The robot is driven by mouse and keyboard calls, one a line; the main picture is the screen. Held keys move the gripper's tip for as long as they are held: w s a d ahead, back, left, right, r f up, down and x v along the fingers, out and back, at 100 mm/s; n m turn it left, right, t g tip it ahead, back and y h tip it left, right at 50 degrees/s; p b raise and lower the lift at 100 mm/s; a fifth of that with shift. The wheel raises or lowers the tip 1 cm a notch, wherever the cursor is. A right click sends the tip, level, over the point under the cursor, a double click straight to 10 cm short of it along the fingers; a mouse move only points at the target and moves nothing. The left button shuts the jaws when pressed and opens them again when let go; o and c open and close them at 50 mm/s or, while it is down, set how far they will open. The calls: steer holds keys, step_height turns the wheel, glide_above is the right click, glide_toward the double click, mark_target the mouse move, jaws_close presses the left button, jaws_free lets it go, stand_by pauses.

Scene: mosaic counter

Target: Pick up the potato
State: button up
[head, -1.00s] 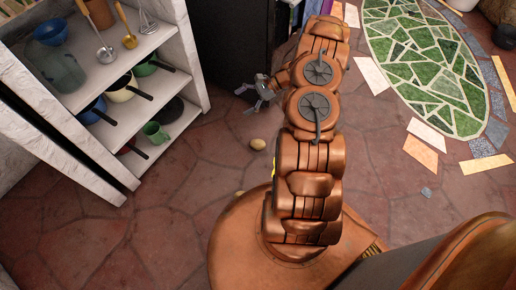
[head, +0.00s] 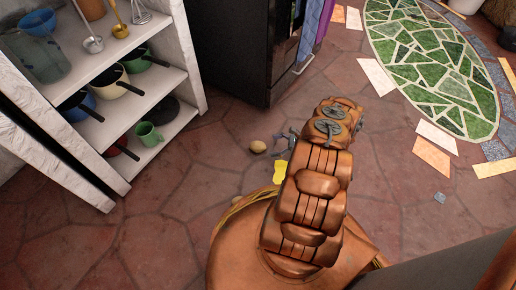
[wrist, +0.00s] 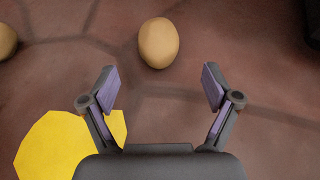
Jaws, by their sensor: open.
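A tan, rounded potato (head: 258,146) lies on the reddish stone floor. In the wrist view the potato (wrist: 158,43) is just ahead of the fingertips, roughly centred between them and apart from both. My gripper (head: 281,142) is low, close to the right of the potato in the head view, and partly hidden by my arm. The wrist view shows my gripper (wrist: 158,84) open with nothing between its fingers. A second similar tan object (wrist: 6,41) is cut off at the wrist view's left edge.
A flat yellow piece (wrist: 65,145) lies left of the gripper; it also shows in the head view (head: 280,172). A white shelf (head: 158,85) with pots and a green mug (head: 149,134) stands left. A black appliance (head: 235,50) stands behind.

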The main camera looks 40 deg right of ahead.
mark_target(260, 147)
steer(key=b+x, duration=0.3)
steer(key=x, duration=0.3)
steer(key=shift+a+f, duration=0.2)
steer(key=shift+f, duration=0.05)
steer(key=shift+w+a, duration=0.25)
steer(key=shift+w, duration=0.1)
steer(key=c, duration=1.3)
